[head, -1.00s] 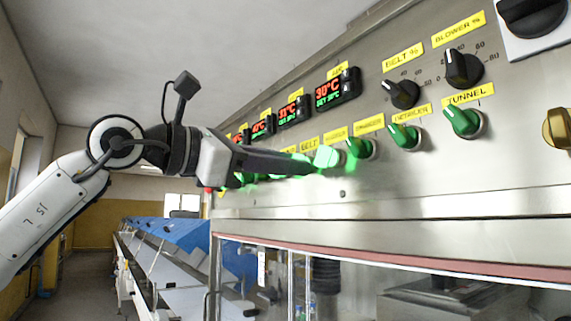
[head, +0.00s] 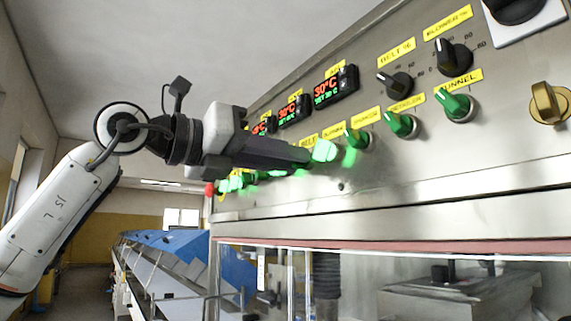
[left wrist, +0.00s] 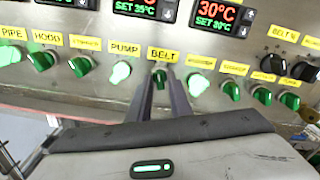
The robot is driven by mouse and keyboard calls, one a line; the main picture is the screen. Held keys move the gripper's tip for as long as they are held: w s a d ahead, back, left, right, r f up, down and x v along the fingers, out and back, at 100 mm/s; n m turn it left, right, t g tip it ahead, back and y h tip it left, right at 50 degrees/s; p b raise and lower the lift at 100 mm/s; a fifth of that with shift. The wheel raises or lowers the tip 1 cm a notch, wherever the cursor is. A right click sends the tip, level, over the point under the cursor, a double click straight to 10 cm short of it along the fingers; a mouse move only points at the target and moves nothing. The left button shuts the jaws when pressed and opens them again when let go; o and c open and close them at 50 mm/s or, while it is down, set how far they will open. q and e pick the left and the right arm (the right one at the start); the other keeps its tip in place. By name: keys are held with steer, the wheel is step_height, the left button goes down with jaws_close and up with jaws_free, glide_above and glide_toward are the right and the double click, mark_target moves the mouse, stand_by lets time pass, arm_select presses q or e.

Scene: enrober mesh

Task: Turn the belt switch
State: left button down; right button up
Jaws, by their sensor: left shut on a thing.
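The belt switch (left wrist: 159,78) is a dark green knob under the yellow BELT label (left wrist: 163,55) in the left wrist view. My left gripper (left wrist: 164,84) has one finger on each side of it and is shut on it. The knob's handle looks roughly upright there. In the head view my left gripper (head: 305,158) reaches the panel from the left. It hides the belt switch, and only part of the BELT label (head: 309,142) shows above the fingertips. My right gripper is in neither view.
Lit green knobs flank the belt switch: the pump knob (left wrist: 120,72) on the left and another lit knob (left wrist: 197,85) on the right, close to the fingers. Temperature displays (head: 335,88) sit above. A blue-covered conveyor line (head: 180,250) runs back at the left.

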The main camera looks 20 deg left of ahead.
arm_select(q)
steer(key=shift+n, duration=1.2)
steer(key=shift+b, duration=0.3)
steer(key=c, duration=1.8)
jaws_free()
steer(key=shift+c, duration=0.2)
